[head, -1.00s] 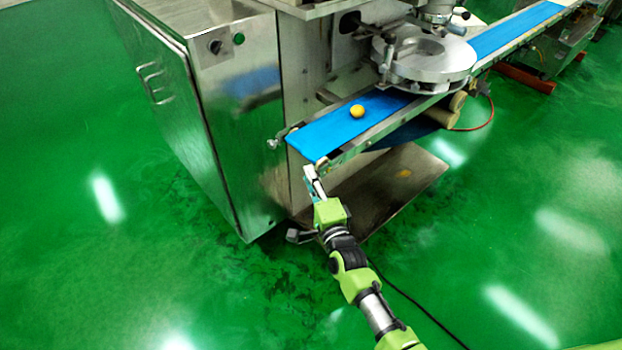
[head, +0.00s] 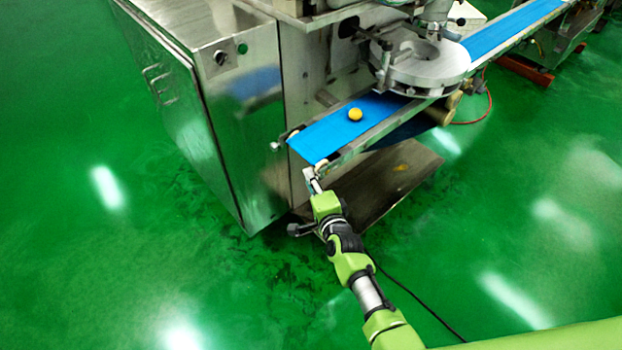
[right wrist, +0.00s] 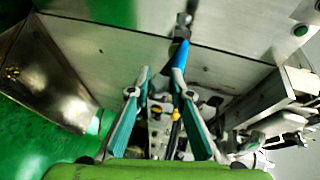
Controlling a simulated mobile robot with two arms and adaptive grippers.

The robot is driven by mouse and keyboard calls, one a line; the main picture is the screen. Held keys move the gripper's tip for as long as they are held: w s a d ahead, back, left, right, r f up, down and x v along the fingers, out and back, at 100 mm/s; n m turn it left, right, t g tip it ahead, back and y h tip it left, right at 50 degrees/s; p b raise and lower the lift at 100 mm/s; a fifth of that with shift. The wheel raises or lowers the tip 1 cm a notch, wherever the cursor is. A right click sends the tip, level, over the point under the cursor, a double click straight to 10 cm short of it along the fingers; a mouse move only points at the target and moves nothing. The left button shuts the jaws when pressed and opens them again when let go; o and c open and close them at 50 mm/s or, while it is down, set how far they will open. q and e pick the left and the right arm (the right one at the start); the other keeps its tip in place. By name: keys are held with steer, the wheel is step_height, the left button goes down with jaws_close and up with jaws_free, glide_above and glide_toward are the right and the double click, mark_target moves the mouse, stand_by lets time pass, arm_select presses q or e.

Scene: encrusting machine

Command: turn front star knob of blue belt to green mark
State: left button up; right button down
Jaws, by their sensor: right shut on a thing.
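The blue belt (head: 335,132) slopes toward me from the machine, with a yellow ball (head: 355,114) on it. My right gripper (head: 311,178) is at the belt's near front corner, just below a pale roller end (head: 321,164). The front star knob is not clearly visible there; the gripper covers that spot. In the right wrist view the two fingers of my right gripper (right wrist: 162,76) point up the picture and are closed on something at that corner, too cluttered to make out. A blue strip (right wrist: 181,55) shows beside the right fingertip. I see no green mark. My left gripper is out of view.
A steel cabinet (head: 190,110) with a green button (head: 242,49) stands left of the belt. Another small knob (head: 276,146) sticks out at the belt's far corner. A low metal tray (head: 385,180) lies under the belt.

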steer(key=c, duration=1.8)
jaws_free()
steer(key=v, duration=1.2)
